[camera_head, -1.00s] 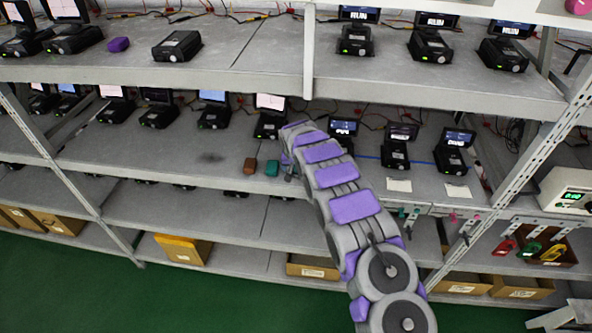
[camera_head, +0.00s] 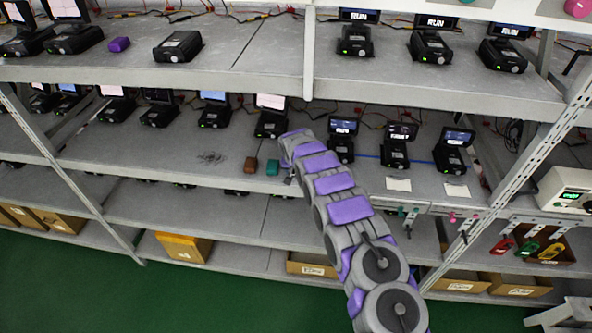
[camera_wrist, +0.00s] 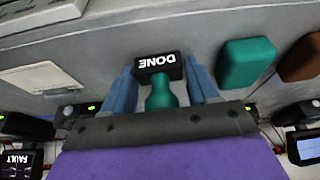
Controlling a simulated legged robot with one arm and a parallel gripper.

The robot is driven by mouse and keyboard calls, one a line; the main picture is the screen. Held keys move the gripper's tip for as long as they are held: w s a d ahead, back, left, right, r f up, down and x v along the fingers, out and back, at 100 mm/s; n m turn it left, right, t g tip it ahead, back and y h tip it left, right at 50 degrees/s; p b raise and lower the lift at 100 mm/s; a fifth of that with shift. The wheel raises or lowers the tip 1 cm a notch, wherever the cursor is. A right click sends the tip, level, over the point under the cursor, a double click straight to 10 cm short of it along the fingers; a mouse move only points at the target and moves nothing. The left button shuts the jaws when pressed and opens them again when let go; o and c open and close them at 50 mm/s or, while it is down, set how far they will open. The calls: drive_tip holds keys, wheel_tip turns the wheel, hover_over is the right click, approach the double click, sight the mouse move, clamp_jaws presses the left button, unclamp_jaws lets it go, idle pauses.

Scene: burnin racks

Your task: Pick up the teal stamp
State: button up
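The teal stamp (camera_wrist: 161,94) is in the wrist view, with a rounded teal handle and a black base whose white DONE lettering shows upside down. My gripper (camera_wrist: 162,78) has its two blue fingers on either side of the stamp. Gaps show between the fingers and the handle, so it looks open; contact at the base is unclear. In the head view my gripper (camera_head: 290,178) is small at the middle shelf's front edge, mostly hidden by my arm, and the stamp cannot be made out there.
A teal block (camera_wrist: 245,62) and a brown block (camera_wrist: 301,57) lie beside the stamp; the head view shows the teal block (camera_head: 272,167) too. Black devices with screens line the shelf (camera_head: 120,165) behind. A white card (camera_wrist: 44,77) lies on the other side.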

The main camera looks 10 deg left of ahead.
drive_tip(key=c, duration=0.6)
drive_tip(key=shift+r, duration=0.1)
drive_tip(key=shift+r+b, duration=0.7)
drive_tip(key=shift+r, duration=1.05)
drive_tip(key=s+d+r+b, duration=0.1)
drive_tip(key=s+d, duration=0.3)
drive_tip(key=s, duration=1.1)
drive_tip(key=shift+s+r+b, duration=0.2)
drive_tip(key=shift+s+b, duration=0.05)
drive_tip(key=shift+b, duration=0.6)
